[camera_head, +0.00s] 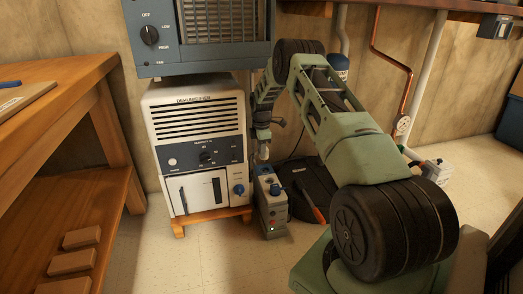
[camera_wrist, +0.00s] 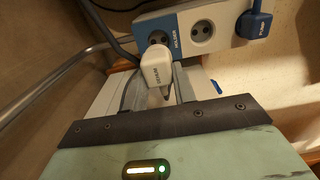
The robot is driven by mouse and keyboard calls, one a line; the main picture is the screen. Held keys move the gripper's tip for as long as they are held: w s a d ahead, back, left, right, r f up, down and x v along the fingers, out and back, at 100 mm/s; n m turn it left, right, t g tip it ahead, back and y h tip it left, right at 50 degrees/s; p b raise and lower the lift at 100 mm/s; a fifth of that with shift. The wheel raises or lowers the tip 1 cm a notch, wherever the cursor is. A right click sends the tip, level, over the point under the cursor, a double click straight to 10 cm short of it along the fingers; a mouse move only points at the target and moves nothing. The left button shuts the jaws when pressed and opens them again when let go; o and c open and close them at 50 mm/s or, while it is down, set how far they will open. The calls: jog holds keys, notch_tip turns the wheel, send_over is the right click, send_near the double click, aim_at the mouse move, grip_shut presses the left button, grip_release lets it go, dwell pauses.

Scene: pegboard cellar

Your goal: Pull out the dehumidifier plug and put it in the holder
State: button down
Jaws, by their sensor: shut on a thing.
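The white plug (camera_wrist: 157,67), with lettering that looks like DEHUM, is between the fingers of my gripper (camera_wrist: 160,85), which is shut on it. It is in front of a grey and blue socket block (camera_wrist: 180,22) with two round sockets. The plug overlaps the lower edge of the left socket (camera_wrist: 157,38); I cannot tell whether it touches the block. The HOLDER label (camera_wrist: 177,39) is between the sockets. The right socket (camera_wrist: 203,31) is empty. In the head view my gripper (camera_head: 263,152) is just above the grey socket block (camera_head: 272,213), beside the white dehumidifier (camera_head: 196,135).
A blue plug marked PUMP (camera_wrist: 256,22) sits at the block's right. A wooden bench (camera_head: 75,120) is at left. A dark round object (camera_head: 305,182) and a red-handled tool (camera_head: 318,214) lie right of the block.

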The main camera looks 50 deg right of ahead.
jog(key=shift+f+b, duration=0.4)
jog(key=shift+f, duration=1)
jog(key=shift+p, duration=1)
dwell(0.8)
jog(key=shift+f+b, duration=0.6)
jog(key=shift+f, duration=1.65)
dwell(2.5)
